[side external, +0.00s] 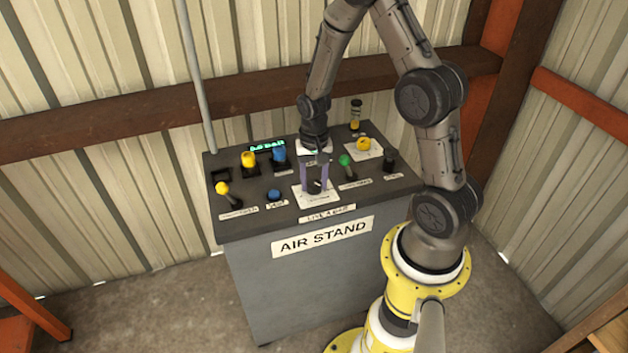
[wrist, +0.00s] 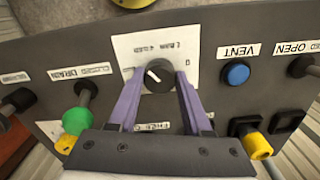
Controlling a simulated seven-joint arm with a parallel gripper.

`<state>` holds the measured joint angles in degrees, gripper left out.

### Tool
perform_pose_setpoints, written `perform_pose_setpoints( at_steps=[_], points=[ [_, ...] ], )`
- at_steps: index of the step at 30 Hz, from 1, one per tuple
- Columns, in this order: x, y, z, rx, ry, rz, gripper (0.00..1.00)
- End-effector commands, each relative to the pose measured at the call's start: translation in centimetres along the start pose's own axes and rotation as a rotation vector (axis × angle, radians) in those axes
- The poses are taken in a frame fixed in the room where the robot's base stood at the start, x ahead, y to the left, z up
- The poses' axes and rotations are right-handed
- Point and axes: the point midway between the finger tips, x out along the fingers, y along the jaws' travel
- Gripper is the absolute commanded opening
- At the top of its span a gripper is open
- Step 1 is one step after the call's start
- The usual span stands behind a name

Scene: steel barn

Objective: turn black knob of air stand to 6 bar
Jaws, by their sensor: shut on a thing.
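The air stand (side external: 262,232) is a dark grey cabinet with a sloped control top. Its black knob (wrist: 158,75) sits on a white scale plate (wrist: 128,48) and has a white pointer mark, aimed up and left in the wrist view. In the side view the knob (side external: 314,187) is partly hidden by my fingers. My gripper (wrist: 159,84) is shut on the knob, with one purple finger on each side; it points down at the top in the side view (side external: 315,183). A green display (side external: 267,146) ends in "BAR"; its number is too small to read surely.
Near the knob stand a blue vent button (wrist: 236,73), a green-tipped lever (side external: 345,160), a yellow-tipped lever (side external: 222,188) and a black-tipped lever (side external: 389,159). Yellow (side external: 249,158) and blue (side external: 279,154) controls and a yellow knob (side external: 364,143) stand farther back. Corrugated walls are behind.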

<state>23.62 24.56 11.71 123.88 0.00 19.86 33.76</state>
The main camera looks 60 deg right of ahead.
Motion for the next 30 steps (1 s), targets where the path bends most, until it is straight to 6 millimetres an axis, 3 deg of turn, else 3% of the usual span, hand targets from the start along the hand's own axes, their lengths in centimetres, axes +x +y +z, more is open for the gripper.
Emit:
perform_pose_setpoints(
  at_steps=[18,30],
  points=[
    [-0.15,-0.01,-0.06,-0.517,0.002,-0.001,0.00],
    [-0.17,-0.02,-0.07,-0.673,0.002,0.000,0.00]
  ],
)
